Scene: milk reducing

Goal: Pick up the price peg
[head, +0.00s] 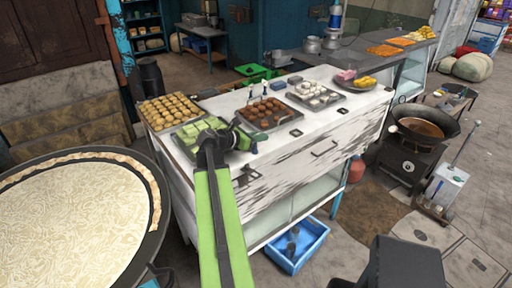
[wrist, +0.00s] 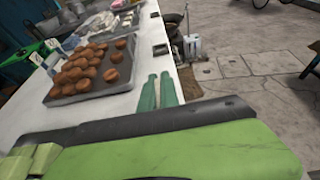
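Small upright white-and-dark tags, which look like price pegs, stand behind the brown sweets: one (head: 250,97) and another (head: 278,85) in the head view. In the wrist view, two pale tags, one (wrist: 38,59) and one (wrist: 54,44), stand at the tray's left edge. I cannot tell which is the price peg meant. My gripper (head: 240,137) is over the front left of the counter, by the green sweets.
The white counter (head: 300,145) holds trays of green sweets (head: 197,130), brown balls (head: 263,111) and pale sweets (head: 316,93). Small black squares (head: 296,132) lie along its front edge. A large round pan (head: 75,225) is at left. A blue crate (head: 297,245) sits on the floor.

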